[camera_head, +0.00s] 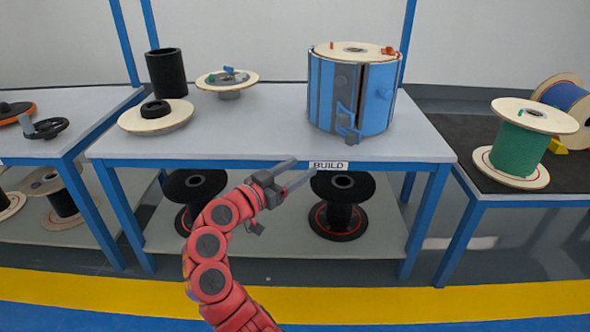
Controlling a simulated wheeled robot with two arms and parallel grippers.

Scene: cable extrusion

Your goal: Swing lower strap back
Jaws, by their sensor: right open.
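A drum (326,88) wrapped in blue panels stands upright on the middle table, with a pale wooden flange on top. Dark gaps show between some panels. A small blue bracket (346,112) sticks out low on its front, with a grey piece (352,134) below it. I cannot tell clearly which part is the lower strap. My right gripper (302,171) is open and empty in front of the table's front edge, below and left of the drum. It is apart from the drum. My left gripper is not in view.
The middle table (240,135) also bears a black cylinder (166,73), a wooden disc (155,117) and a small reel (227,80). Black spools (342,203) stand on the shelf below. A green spool (520,143) stands on the right table.

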